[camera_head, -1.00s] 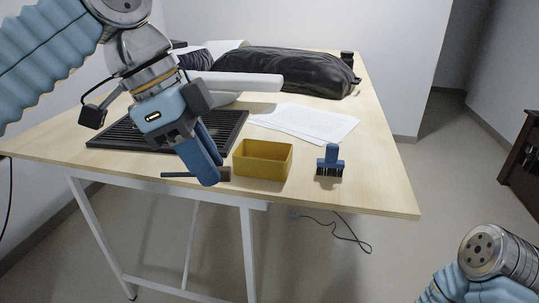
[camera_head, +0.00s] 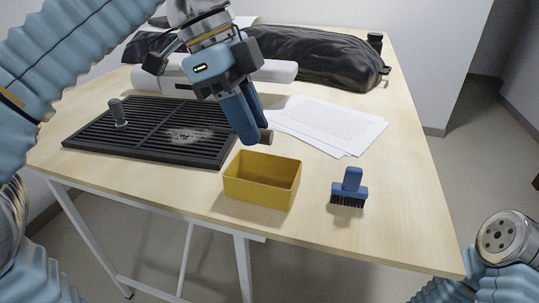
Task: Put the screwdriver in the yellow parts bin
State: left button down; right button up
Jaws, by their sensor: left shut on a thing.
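The yellow parts bin (camera_head: 260,193) stands open and empty-looking near the front edge of the table. My left gripper (camera_head: 250,135) is shut on the screwdriver (camera_head: 267,137), above and behind the bin's back wall. Only the brown handle end shows, to the right of the fingertips. The shaft is hidden behind the fingers. My right gripper is out of view; only part of my right arm shows at the lower right.
A blue brush (camera_head: 348,188) stands right of the bin. A black slatted grille (camera_head: 90,137) with a dusty patch and a small grey knob-like piece lies on the left. Papers (camera_head: 330,125) and a black bag (camera_head: 310,55) lie behind. The table's front edge (camera_head: 330,250) is close to the bin.

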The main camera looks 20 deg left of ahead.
pick_arm(q)
jog(key=w+f, duration=0.1)
jog(key=f, duration=0.1)
jog(key=w+d+f, duration=0.1)
jog(key=w+f, duration=0.1)
jog(key=shift+w+d+f+b, duration=0.1)
jog(key=shift+f+b, duration=0.05)
jog(key=shift+b, duration=0.2)
jog(key=f, duration=0.2)
jog(key=w+f, duration=0.1)
jog(key=f, duration=0.1)
jog(key=shift+w+d+f+b, duration=0.2)
jog(key=shift+f+b, duration=0.15)
jog(key=shift+f, duration=0.1)
jog(key=shift+f+b, duration=0.5)
jog(key=c, duration=1)
grip_release()
jog(key=shift+r, duration=0.1)
